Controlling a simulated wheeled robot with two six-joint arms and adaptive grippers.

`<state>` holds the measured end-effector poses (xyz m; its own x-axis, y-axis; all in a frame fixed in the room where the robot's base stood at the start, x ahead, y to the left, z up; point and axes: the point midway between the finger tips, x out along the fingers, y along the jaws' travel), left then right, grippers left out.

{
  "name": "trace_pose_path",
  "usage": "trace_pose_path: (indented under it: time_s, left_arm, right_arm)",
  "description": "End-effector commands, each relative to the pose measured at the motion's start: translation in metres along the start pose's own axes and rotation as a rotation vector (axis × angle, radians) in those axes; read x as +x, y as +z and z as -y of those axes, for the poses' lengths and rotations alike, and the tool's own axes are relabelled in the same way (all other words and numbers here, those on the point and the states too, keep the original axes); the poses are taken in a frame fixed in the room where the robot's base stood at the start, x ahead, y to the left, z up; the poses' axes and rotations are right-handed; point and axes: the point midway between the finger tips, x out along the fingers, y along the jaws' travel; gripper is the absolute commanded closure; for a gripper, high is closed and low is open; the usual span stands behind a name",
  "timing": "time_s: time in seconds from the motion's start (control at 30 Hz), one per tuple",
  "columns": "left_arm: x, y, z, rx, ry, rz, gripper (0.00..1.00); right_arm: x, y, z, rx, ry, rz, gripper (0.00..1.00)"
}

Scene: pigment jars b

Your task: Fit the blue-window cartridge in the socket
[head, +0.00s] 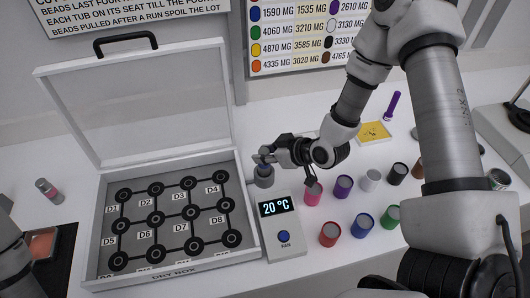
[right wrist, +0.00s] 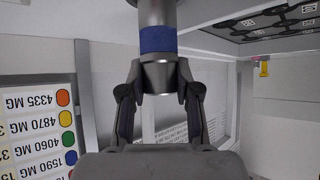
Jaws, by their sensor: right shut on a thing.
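The blue-window cartridge (right wrist: 157,73) is a grey cylinder with a blue band, held between the fingers of my right gripper (right wrist: 158,92). The right wrist picture is upside down, so the blue band lies below the fingers. In the head view my right gripper (head: 264,158) is shut on the cartridge just above the grey socket (head: 264,178), right of the dry box. The cartridge looks upright; I cannot tell how deep it sits. My left gripper is out of view.
The open dry box (head: 180,268) with marked seats stands left of the socket. A control unit (head: 283,245) reading 20 °C stands in front. Several coloured jars (head: 330,234) stand at the right. A pink-banded cylinder (head: 48,190) is at far left.

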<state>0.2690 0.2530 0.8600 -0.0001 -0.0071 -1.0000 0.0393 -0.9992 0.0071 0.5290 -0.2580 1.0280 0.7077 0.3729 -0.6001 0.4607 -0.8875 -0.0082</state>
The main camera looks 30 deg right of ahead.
Motion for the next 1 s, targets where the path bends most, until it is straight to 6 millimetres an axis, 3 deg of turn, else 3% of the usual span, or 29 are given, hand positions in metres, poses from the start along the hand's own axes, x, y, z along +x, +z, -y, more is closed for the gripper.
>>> trace_pose_path:
  time_s: [0.93, 0.97, 1.0]
  left_arm:
    - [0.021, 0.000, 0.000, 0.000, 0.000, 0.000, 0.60]
    - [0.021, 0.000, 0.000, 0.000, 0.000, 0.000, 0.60]
    - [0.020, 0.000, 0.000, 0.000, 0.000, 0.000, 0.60]
  right_arm:
    - [0.015, 0.020, 0.000, 0.000, 0.000, 0.000, 1.00]
    - [0.015, 0.020, 0.000, 0.000, 0.000, 0.000, 0.65]
    - [0.014, 0.019, 0.000, 0.000, 0.000, 0.000, 0.51]
